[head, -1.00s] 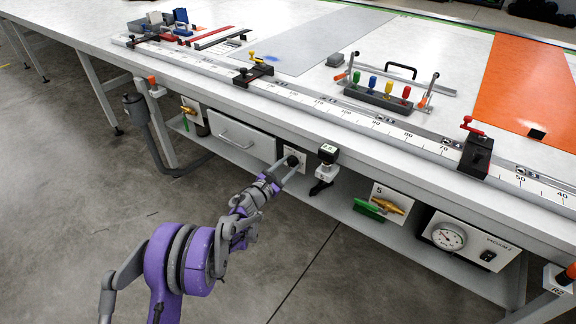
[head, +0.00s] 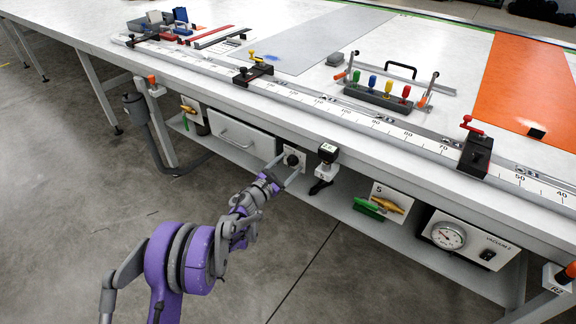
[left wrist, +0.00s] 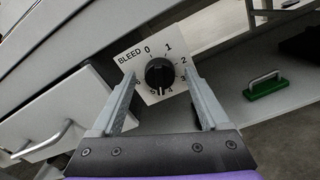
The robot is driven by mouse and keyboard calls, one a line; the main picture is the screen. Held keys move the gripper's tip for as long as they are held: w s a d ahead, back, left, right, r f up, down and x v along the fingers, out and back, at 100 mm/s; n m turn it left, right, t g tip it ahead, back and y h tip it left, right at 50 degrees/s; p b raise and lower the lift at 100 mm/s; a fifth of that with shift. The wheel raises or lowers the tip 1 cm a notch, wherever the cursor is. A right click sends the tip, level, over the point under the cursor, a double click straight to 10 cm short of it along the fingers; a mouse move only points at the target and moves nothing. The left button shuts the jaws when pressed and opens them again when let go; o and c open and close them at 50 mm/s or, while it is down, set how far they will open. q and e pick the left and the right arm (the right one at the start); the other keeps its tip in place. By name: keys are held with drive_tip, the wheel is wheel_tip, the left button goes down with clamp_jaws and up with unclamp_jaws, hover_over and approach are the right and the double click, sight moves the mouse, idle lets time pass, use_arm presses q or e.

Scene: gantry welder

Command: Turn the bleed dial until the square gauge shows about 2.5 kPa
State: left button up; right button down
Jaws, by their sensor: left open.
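The black bleed dial (head: 293,160) sits on a white plate under the table edge. In the left wrist view the dial (left wrist: 159,74) has numbers from 0 upward around it and the word BLEED; its pale mark appears to point down, near 4. My left gripper (head: 286,168) is open, its fingers spread on both sides of the dial with visible gaps. My right gripper is not in view.
A drawer (head: 243,139) is left of the dial. A green-handled valve (head: 370,208) and a round gauge (head: 447,235) on a vacuum panel are to the right. The tabletop edge overhangs them, with a lower shelf below. The floor in front is clear.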

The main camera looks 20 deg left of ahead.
use_arm(q)
drive_tip(key=shift+s, duration=0.1)
drive_tip(key=v, duration=1)
drive_tip(key=shift+s, duration=0.3)
drive_tip(key=shift+a+r, duration=0.1)
drive_tip(key=shift+a, duration=0.05)
